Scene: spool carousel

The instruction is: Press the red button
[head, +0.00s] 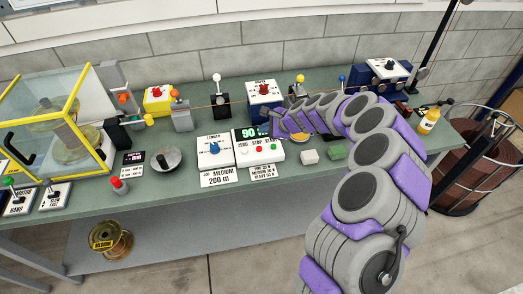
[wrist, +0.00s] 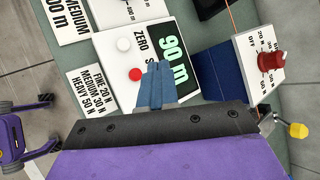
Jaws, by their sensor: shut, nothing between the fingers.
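A white counter box (head: 258,154) with a green-lit display reading 90 stands mid-bench. It carries a white button (wrist: 124,44) and a red button (wrist: 135,74), plus a green one (head: 273,147) in the head view. My gripper (wrist: 154,66) is shut and empty. In the wrist view its fingertips appear just beside the red button, over the edge of the display, and the green button is hidden. Whether they touch the box, I cannot tell. Another red-topped knob (head: 157,92) sits on a yellow box, and a red-capped cylinder (head: 119,185) stands at the front.
A box with a blue dial (head: 214,149) adjoins the counter on the left. A blue box with a red knob (wrist: 270,60) stands close behind. A thin line runs above the bench (head: 200,194).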

